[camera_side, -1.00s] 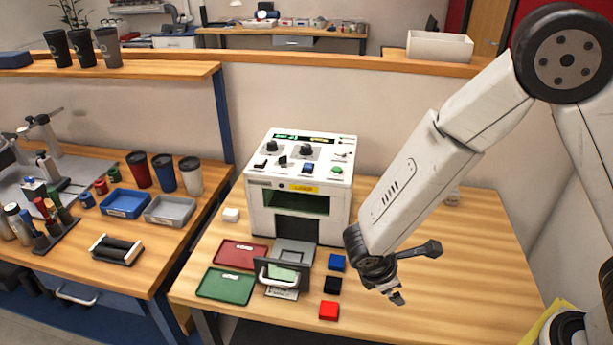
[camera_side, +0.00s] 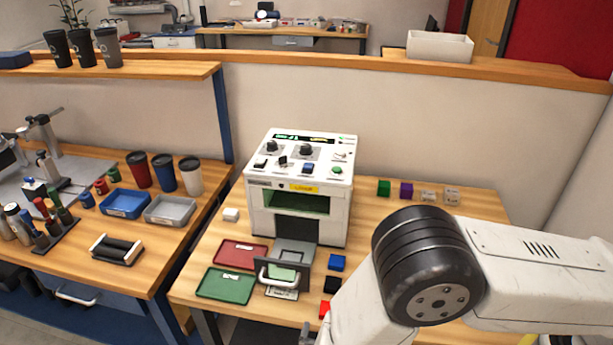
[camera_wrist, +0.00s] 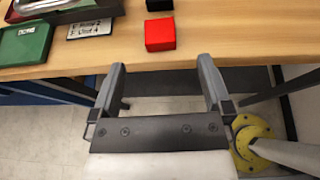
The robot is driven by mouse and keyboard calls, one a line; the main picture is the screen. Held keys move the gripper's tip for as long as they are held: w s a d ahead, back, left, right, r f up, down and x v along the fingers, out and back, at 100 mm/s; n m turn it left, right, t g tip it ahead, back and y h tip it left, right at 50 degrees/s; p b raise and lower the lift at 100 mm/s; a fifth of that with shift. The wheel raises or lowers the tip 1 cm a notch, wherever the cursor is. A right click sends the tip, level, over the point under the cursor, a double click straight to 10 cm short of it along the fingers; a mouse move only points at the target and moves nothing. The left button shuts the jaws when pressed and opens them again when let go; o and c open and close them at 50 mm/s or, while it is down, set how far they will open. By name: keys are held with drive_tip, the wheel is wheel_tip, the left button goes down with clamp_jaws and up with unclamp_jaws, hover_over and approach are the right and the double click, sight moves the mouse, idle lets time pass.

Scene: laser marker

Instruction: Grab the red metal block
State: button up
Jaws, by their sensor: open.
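The red metal block (camera_wrist: 159,33) sits on the wooden table near its front edge in the wrist view. In the side view only a sliver of the red block (camera_side: 324,310) shows, the rest hidden behind my arm. My gripper (camera_wrist: 158,62) is open and empty, with its two fingers spread on either side of the block's line. The block lies ahead of the fingertips, not between them.
A black block (camera_side: 331,285) and a blue block (camera_side: 337,262) stand behind the red one. The green tray (camera_side: 225,285), red tray (camera_side: 240,253) and the marker's open drawer lie to the left. The white laser marker (camera_side: 300,185) stands behind. Green and purple blocks (camera_side: 395,189) sit at the back.

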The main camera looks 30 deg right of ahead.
drive_tip(key=shift+x, duration=3.95)
drive_tip(key=shift+a+f, duration=0.1)
drive_tip(key=shift+f, duration=0.05)
clamp_jaws()
drive_tip(key=shift+r, duration=0.8)
drive_tip(key=s+d+r, duration=0.2)
drive_tip(key=s+r, duration=0.3)
drive_tip(key=s, duration=0.1)
drive_tip(key=s+d+r, duration=0.2)
drive_tip(key=s+r, duration=0.4)
drive_tip(key=s, duration=0.1)
drive_tip(key=shift+d+r, duration=0.25)
drive_tip(key=shift+d, duration=0.05)
